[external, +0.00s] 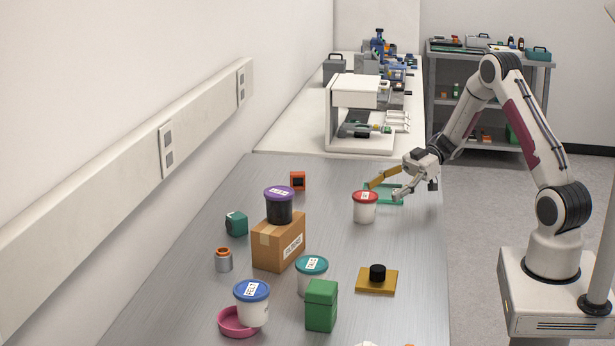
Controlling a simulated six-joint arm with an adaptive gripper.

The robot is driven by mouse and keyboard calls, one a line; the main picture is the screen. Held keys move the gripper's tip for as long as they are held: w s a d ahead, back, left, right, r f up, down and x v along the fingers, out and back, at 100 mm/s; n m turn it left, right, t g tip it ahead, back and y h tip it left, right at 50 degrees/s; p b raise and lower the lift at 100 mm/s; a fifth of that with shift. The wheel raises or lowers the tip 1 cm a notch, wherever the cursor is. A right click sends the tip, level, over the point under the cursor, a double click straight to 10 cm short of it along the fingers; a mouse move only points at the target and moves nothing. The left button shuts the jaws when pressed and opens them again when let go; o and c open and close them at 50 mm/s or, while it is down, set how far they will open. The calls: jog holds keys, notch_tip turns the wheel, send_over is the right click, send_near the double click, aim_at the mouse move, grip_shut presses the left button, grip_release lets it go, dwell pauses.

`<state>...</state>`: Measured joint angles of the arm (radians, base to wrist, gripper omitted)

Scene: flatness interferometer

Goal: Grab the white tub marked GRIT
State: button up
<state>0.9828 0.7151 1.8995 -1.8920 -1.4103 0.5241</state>
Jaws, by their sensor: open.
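Several lidded tubs stand on the grey table, and the lid labels are too small for me to read GRIT with certainty. A white tub with a red lid (365,208) stands right of the table's middle. A white tub with a blue lid (252,308) is at the front left, by a pink dish. A pale tub with a teal lid (311,275) stands partly hidden behind a green box. A black tub with a purple lid (279,210) sits on a cardboard box. My gripper (384,189) is open and empty, just behind and right of the red-lidded tub.
The cardboard box (270,246), green box (321,310), pink dish (234,326) and gold plate with a black knob (370,284) take up the front. A white instrument (345,95) stands on the back bench.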

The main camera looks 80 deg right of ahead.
aim_at(356, 207)
dwell(0.3)
jog(key=shift+x, duration=1.3)
jog(key=shift+x, duration=2.65)
jog(key=shift+w+d, duration=0.1)
jog(key=shift+d, duration=0.05)
jog(key=c, duration=1.4)
